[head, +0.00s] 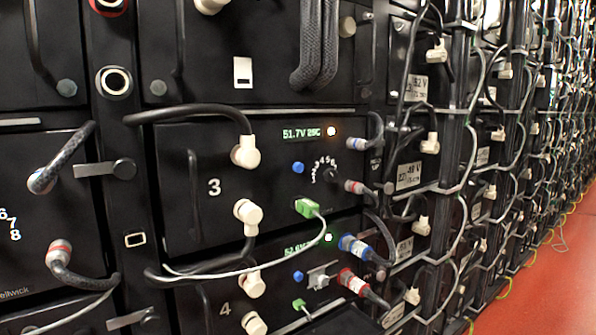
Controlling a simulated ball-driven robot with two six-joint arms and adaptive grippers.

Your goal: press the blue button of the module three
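Module three (262,200) is a black front panel with a white "3" on its left. Its small round blue button (298,168) is in plain view, just below the green display reading about "51.7V 26C" (303,133). A numbered dial (330,175) is right of the button, and a green plug (308,207) with a pale cable is below it. Neither of my grippers is in view, and nothing covers the button.
Module four (225,309) lies below with its own blue button (298,276). White elbow plugs (245,151) and a thick black cable stand out left of the button. Red and blue-banded plugs stick out at right. Red floor (555,290) is open at lower right.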

